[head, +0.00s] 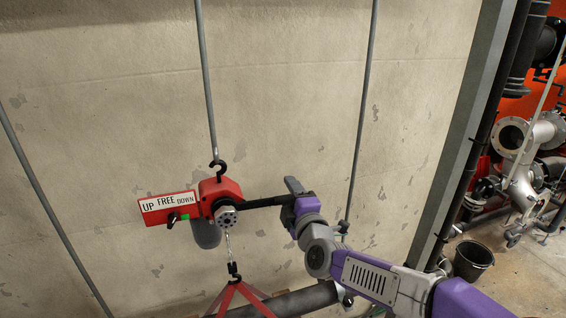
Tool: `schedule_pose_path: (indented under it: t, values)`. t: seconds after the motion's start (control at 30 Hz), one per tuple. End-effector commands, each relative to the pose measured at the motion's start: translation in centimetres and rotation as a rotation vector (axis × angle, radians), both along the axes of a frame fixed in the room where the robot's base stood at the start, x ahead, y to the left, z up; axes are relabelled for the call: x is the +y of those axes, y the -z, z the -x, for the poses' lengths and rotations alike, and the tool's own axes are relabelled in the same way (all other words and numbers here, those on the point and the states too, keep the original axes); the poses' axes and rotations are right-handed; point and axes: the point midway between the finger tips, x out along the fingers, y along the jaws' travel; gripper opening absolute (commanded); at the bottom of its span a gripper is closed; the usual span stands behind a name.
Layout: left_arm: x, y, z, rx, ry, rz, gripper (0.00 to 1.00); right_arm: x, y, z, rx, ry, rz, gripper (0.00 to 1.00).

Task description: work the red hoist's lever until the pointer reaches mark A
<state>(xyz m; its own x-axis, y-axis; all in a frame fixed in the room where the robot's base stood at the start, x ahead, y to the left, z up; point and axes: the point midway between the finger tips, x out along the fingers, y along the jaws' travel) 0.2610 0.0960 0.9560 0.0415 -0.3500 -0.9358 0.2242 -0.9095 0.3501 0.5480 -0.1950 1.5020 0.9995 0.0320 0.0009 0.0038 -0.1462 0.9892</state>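The red hoist (222,190) hangs by a black hook from a grey rod in front of the concrete wall. Its dark lever (258,203) sticks out to the right from the round grey hub, nearly level. My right gripper (290,198) is at the lever's outer end, which it partly hides. I cannot tell whether its fingers are closed on the lever. A red plate (166,207) on the hoist's left carries a white label reading UP, FREE, DOWN, with a small black selector and a green patch below. I make out no pointer or mark A. My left gripper is out of view.
A chain runs down from the hoist to a hook (233,270) with red slings, near a dark pipe (300,299) at the bottom. Another grey rod (363,110) hangs behind my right arm. A black bucket (472,260) and metal pipework (522,180) stand at right.

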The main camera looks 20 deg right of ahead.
Motion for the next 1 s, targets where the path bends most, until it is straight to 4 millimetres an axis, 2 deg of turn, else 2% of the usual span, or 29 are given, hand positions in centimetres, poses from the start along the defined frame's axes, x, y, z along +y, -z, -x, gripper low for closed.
schedule_pose_path:
  t: [0.2, 0.43, 0.63, 1.0]
  values:
    - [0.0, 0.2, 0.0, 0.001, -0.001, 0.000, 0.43, 0.3, -2.6, 0.0, -0.009, -0.003, 0.075, 0.51]
    - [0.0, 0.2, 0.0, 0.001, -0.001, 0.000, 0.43, 0.8, -4.5, 0.1, -0.011, -0.002, 0.141, 0.51]
    - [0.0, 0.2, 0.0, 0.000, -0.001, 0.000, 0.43, 1.0, -5.3, 0.1, -0.010, -0.003, 0.169, 0.51]
    - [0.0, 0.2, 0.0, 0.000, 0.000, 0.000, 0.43, 1.1, -5.3, 0.1, -0.008, -0.004, 0.172, 0.51]
